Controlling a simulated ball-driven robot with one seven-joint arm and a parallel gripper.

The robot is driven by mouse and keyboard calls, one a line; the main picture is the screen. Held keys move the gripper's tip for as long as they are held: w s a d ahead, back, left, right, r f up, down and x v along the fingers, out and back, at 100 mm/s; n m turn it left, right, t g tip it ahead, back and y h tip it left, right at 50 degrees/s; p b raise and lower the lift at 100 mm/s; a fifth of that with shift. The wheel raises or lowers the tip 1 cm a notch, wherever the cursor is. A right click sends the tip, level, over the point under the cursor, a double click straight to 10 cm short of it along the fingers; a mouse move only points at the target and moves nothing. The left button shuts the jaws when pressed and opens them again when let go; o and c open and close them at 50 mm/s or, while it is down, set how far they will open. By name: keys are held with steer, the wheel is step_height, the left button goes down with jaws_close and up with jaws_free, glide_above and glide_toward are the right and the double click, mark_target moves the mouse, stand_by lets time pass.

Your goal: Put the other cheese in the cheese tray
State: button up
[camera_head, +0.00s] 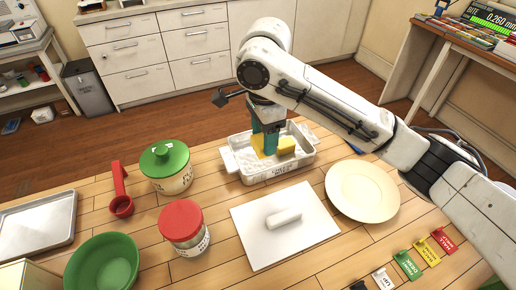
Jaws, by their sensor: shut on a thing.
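The cheese tray (268,174) is a silver rectangular pan with handles, near the back edge of the wooden table. One yellow cheese (287,145) lies in its right part. My gripper (265,152) points down into the tray, left of that cheese. It is shut on another yellow cheese (257,146), partly hidden by the teal fingers. I cannot tell whether the held cheese touches the tray floor.
A white board (255,235) with a pale roll-shaped object (284,218) lies in front of the tray. A cream plate (362,191) is to the right. A green-lidded pot (166,168), red-lidded jar (184,228), red scoop (121,204) and green bowl (103,263) stand left.

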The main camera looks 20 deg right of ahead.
mark_target(257, 139)
steer(key=w+f, duration=0.2)
steer(key=w+f+b, duration=0.1)
steer(key=f, duration=0.1)
steer(key=shift+w+d+f+b, duration=0.15)
steer(key=shift+w+f+b, duration=0.15)
steer(key=shift+w+f, duration=0.25)
steer(key=shift+w, duration=0.15)
steer(key=shift+w+d+f, duration=0.1)
steer(key=shift+w+f, duration=0.25)
steer(key=shift+f, duration=0.1)
steer(key=shift+w+f+p, duration=0.1)
steer(key=shift+f+p, duration=0.2)
steer(key=shift+f, duration=1.35)
steer(key=shift+f, duration=0.1)
steer(key=o, duration=1.1)
steer(key=shift+c, duration=0.2)
step_height(257, 139, up, 12)
steer(key=shift+p, duration=0.35)
